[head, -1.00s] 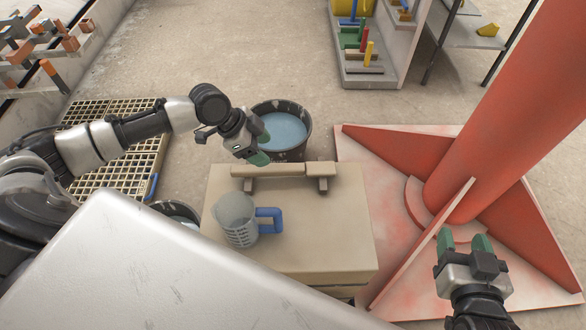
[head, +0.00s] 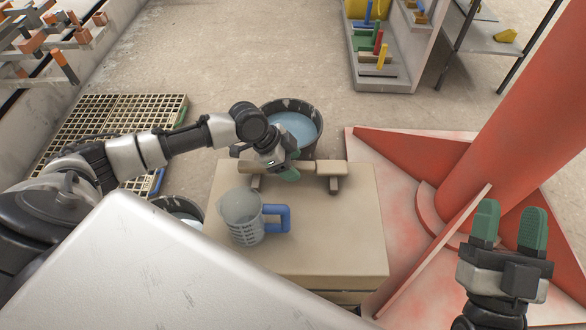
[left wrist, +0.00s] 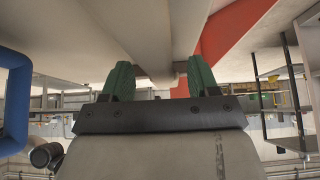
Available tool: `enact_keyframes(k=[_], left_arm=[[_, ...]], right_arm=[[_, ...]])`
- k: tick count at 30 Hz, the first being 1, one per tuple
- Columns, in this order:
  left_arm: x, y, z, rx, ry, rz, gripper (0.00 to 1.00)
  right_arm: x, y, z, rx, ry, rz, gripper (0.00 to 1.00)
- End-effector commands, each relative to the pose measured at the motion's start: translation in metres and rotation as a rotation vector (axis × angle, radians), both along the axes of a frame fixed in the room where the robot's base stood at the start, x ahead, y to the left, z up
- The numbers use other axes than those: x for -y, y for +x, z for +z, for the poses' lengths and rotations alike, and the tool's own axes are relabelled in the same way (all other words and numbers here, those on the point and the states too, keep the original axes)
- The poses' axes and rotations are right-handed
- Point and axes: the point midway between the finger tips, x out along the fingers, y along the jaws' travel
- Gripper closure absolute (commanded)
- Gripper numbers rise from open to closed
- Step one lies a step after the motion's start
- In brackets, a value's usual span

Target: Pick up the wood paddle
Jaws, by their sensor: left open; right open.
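The wood paddle (head: 331,167) is a pale tan bar lying across two small rests near the far edge of a tan table (head: 335,230). My left gripper (head: 288,172) is open, with its green fingertips over the paddle's left part and hiding some of it. I cannot tell whether it touches. In the left wrist view the open fingers (left wrist: 159,80) have pale bars in front of them; which of these is the paddle is unclear. My right gripper (head: 509,225) is open and empty at the right, in front of the red base.
A measuring jug (head: 241,225) with a blue handle stands on the table, nearer than the paddle. A bucket of blue liquid (head: 293,127) stands behind the table, another bucket (head: 178,209) left of it. A red column (head: 530,130) rises at the right.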

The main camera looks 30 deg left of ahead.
Motion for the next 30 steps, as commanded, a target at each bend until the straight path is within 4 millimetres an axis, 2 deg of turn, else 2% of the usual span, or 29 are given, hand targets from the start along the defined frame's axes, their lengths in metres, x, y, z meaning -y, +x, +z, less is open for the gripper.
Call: enact_keyframes(k=[4,12,23,30], left_arm=[[0.0039,0.0019,-0.0067,0.001,0.000,0.001,0.40],[0.0042,0.0019,-0.0070,0.000,0.001,0.000,0.40],[0.0041,0.0018,-0.0070,0.000,0.001,0.000,0.95],[0.0041,0.0019,-0.0065,0.000,0.000,-0.001,0.96]], right_arm=[[0.0001,-0.0054,0.0069,0.072,0.021,0.004,0.47],[0.0002,-0.0065,0.0090,0.084,0.025,0.004,0.47],[0.0002,-0.0063,0.0088,0.084,0.024,0.004,0.47],[0.0003,-0.0062,0.0088,0.083,0.024,0.004,0.47]])
